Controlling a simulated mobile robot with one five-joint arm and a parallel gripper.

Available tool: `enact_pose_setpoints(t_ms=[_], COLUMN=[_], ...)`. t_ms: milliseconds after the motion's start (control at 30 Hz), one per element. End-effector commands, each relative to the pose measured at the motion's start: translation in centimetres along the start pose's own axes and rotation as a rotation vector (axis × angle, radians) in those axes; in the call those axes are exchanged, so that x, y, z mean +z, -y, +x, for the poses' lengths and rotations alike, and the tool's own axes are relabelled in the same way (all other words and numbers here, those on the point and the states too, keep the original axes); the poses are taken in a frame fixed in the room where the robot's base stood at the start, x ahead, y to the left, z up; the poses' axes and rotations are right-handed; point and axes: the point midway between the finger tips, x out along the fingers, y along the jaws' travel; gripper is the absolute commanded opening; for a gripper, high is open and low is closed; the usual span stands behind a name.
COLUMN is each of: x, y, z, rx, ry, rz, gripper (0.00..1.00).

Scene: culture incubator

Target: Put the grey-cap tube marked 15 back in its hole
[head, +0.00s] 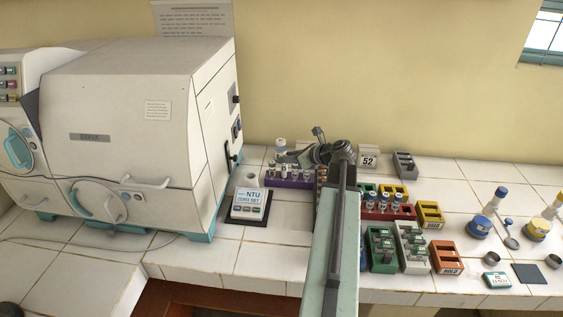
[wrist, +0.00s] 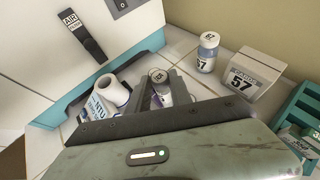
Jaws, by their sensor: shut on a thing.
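In the wrist view, my gripper (wrist: 160,88) is shut on a small tube (wrist: 158,78), seen from above, with a pale grey cap. The mark on the cap is too small to read. In the head view, my gripper (head: 291,158) is over the back of the purple rack (head: 290,184), left of the arm's wrist. The purple rack holds several tubes, and its right end is hidden by my arm. I cannot tell from these views which hole is empty or whether the held tube touches the rack.
A white NTU meter (head: 247,203) stands left of the rack, beside the big incubator (head: 130,110). A bottle marked 57 (wrist: 208,52) stands by a card marked 57 (wrist: 248,76) near the wall. Red, green and orange racks (head: 446,257) crowd the right.

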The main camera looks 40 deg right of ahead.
Motion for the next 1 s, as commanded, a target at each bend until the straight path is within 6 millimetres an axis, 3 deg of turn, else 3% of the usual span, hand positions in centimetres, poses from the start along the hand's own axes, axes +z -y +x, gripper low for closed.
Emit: enact_pose_setpoints(t_ms=[300,500,700,733,800,1000], x=[0.1,-3.6,-3.1,-3.1,-3.1,-3.0], y=[1.3,1.4,1.0,1.0,1.0,1.0], z=[0.6,2.2,2.3,2.4,2.4,2.3], rx=[0.002,-0.002,0.004,0.004,0.005,0.004], ry=[0.000,-0.004,-0.005,-0.005,-0.005,-0.003], rz=[-0.001,0.000,-0.004,-0.004,-0.004,-0.003], gripper=[0.00,0.00,0.00,0.28,0.47,0.47])
